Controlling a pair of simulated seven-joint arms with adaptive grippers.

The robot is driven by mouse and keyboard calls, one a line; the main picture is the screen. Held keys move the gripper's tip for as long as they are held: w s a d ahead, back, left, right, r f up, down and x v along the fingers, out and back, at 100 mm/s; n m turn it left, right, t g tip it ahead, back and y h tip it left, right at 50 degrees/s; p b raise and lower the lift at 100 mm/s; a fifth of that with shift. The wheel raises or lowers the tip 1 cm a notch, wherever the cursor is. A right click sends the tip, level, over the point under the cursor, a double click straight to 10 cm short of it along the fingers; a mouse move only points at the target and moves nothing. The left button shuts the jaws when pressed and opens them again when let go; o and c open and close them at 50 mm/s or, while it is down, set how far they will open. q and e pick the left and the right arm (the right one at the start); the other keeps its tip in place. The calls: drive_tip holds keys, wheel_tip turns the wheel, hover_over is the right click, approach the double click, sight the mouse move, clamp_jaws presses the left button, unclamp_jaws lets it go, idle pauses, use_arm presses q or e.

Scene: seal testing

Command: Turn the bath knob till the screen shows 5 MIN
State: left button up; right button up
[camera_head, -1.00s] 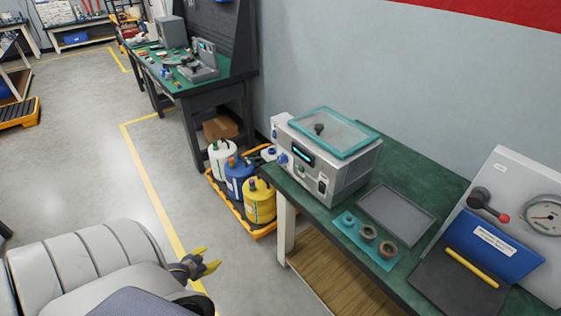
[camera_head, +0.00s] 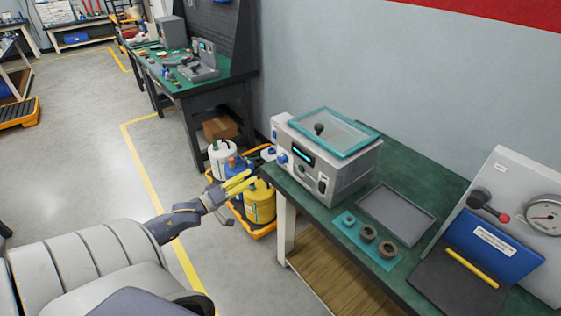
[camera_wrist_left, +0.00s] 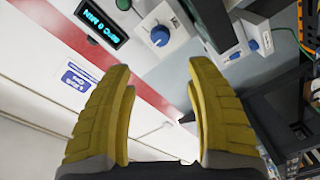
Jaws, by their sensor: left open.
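The bath (camera_head: 330,165) is a grey box with a teal-rimmed clear lid, standing at the left end of the green bench. Its front has a small lit screen (camera_head: 302,154) and a blue knob (camera_head: 283,158). In the left wrist view the screen (camera_wrist_left: 101,22) appears upside down and seems to read 0 MIN; smaller text is unclear. The blue knob (camera_wrist_left: 160,37) there lies beyond and between my fingertips, apart from them. My left gripper (camera_head: 245,182) is open and empty, left of and below the bath front; its yellow fingers (camera_wrist_left: 160,68) frame the wrist view. My right gripper is out of view.
White, blue and yellow containers (camera_head: 259,205) stand in an orange-edged tray on the floor behind my left gripper. A grey tray (camera_head: 396,214), a teal strip with rings (camera_head: 371,240) and a gauge panel (camera_head: 535,218) are right of the bath.

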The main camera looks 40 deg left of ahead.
sight(280, 161)
use_arm(q)
drive_tip(key=w, duration=0.5)
drive_tip(key=w+d, duration=0.1)
drive_tip(key=w, duration=0.4)
drive_tip(key=w+d, duration=0.1)
drive_tip(key=w, duration=0.5)
drive_tip(key=shift+w+d, duration=0.1)
drive_tip(key=shift+d, duration=0.15)
drive_tip(key=shift+c, duration=0.2)
clamp_jaws()
